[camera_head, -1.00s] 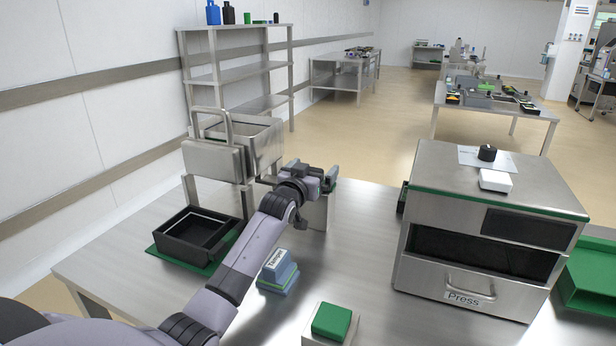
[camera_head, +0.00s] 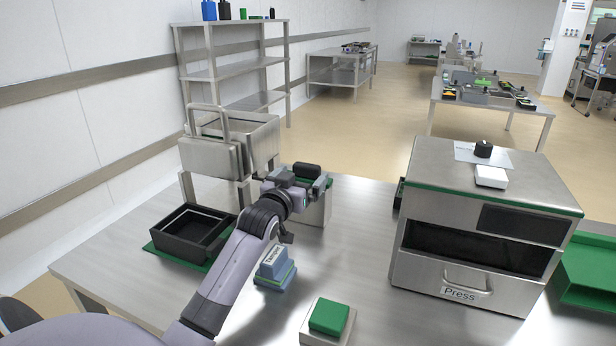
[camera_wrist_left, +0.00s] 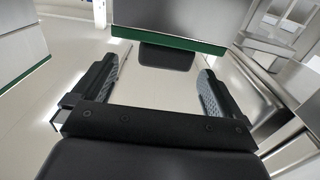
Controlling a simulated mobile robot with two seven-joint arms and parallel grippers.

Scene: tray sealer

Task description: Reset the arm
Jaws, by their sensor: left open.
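My left arm comes in from the lower left in the head view. Its gripper (camera_head: 312,181) is over the table, beside a small metal box (camera_head: 316,208) in front of the steel hopper (camera_head: 212,158). In the left wrist view the two dark fingers (camera_wrist_left: 155,85) stand wide apart with nothing clamped between them. A dark rounded piece (camera_wrist_left: 167,57) shows beyond the fingertips, below a green-edged metal panel (camera_wrist_left: 170,42). My right gripper is not in view.
The press (camera_head: 480,230) stands on the right of the steel table (camera_head: 364,232). A black tray (camera_head: 172,238) sits at left. A blue stamp-like block (camera_head: 275,270) and a green button (camera_head: 329,316) lie near the front. The table between the metal box and press is clear.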

